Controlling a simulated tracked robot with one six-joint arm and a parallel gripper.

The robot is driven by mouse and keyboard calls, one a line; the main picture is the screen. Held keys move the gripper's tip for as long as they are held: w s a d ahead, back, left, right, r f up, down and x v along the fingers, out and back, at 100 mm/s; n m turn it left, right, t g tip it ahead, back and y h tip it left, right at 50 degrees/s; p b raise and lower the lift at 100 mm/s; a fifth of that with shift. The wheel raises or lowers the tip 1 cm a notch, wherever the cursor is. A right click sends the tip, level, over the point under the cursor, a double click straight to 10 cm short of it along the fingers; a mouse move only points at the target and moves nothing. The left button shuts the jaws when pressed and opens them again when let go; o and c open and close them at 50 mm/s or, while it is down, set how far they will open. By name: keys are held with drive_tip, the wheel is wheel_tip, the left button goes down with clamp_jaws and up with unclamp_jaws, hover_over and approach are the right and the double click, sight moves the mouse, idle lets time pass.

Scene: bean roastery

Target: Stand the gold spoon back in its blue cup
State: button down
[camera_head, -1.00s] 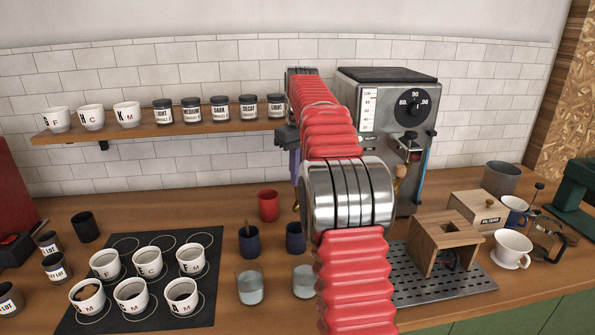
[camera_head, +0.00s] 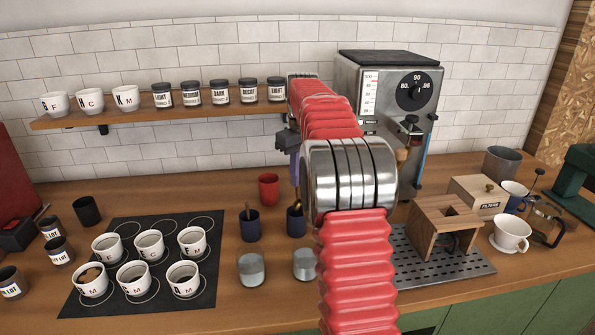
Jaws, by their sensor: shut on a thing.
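My gripper (camera_head: 295,168) points down left of my red-sleeved arm, its purple fingers partly hidden by the arm's metal joint. It is shut on the gold spoon (camera_head: 298,210), whose lower end shows below the fingers at the mouth of the right dark blue cup (camera_head: 295,228). Whether the spoon's tip is inside the rim or just in front of it is hard to tell. The cup stands upright on the wooden counter. Another dark blue cup (camera_head: 250,229) stands to its left with a thin brownish handle sticking up from it.
A red cup (camera_head: 269,188) stands behind the blue cups, and two glasses (camera_head: 251,268) stand in front. A black mat (camera_head: 210,228) with several white cups lies left. The coffee machine (camera_head: 385,80) and a wooden stand (camera_head: 442,225) are right.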

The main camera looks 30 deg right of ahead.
drive_tip(key=shift+f, duration=2.65)
drive_tip(key=c, duration=1.8)
unclamp_jaws()
drive_tip(key=r, duration=1.3)
drive_tip(key=shift+s+r, duration=0.35)
